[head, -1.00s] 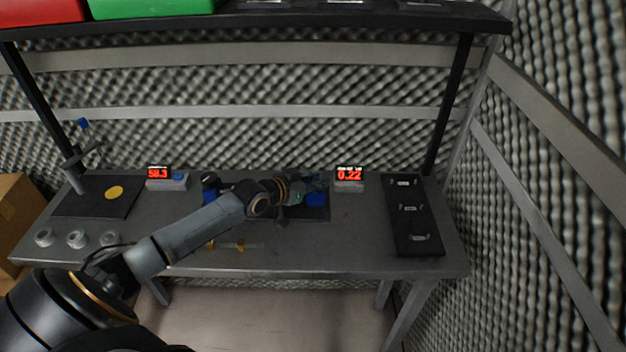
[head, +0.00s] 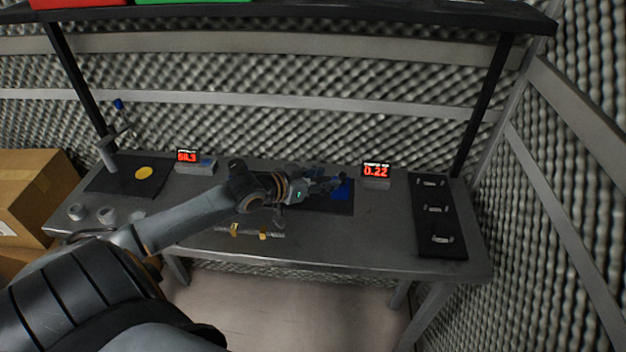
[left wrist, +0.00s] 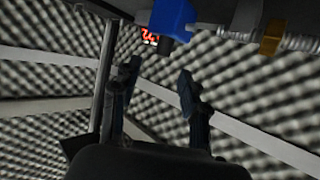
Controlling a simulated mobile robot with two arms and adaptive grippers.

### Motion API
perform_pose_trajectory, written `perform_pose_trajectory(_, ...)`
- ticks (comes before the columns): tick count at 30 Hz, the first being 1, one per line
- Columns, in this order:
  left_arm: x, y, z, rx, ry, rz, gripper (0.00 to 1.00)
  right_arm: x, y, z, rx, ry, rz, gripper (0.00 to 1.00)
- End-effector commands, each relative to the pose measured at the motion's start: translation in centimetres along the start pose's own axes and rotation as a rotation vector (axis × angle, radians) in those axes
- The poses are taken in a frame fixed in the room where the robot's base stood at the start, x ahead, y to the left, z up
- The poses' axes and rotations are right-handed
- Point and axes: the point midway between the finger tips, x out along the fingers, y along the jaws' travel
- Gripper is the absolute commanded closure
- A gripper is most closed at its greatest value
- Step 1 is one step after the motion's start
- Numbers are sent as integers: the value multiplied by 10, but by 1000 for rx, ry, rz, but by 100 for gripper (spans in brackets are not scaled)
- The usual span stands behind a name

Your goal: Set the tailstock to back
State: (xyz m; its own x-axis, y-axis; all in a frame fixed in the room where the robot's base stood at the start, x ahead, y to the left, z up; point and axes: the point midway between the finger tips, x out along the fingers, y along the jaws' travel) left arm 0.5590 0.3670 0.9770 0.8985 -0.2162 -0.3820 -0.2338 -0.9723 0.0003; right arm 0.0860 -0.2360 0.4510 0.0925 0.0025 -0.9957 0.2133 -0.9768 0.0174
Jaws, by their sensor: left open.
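A blue block (head: 343,189), which looks like the tailstock, stands at the right end of a dark device on the bench. My left gripper (head: 326,184) is just left of it in the head view, over the device, and hides much of it. In the left wrist view a blue block (left wrist: 172,17) shows at the top, beyond the open fingers (left wrist: 158,78). The space between the fingers looks empty. I cannot tell from these views whether a finger touches the block. My right gripper is in neither view.
A red-digit display (head: 376,174) stands right of the device, another (head: 193,162) to its left. A black board with handles (head: 427,216) lies at the right end. A bar with yellow clips (head: 249,233) lies in front. Foam walls close in the back and right.

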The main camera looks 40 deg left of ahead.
Motion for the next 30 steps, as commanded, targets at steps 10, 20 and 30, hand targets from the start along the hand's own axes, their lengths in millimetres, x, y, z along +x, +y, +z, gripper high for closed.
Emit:
perform_pose_trajectory(10, -36, 1, 0, 1, 0, 2, 55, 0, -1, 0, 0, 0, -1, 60)
perform_pose_trajectory(20, -39, 1, -1, 1, 1, 2, 55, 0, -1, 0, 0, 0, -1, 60)
perform_pose_trajectory(30, -39, 1, -1, 0, 1, 2, 55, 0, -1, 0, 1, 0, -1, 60)
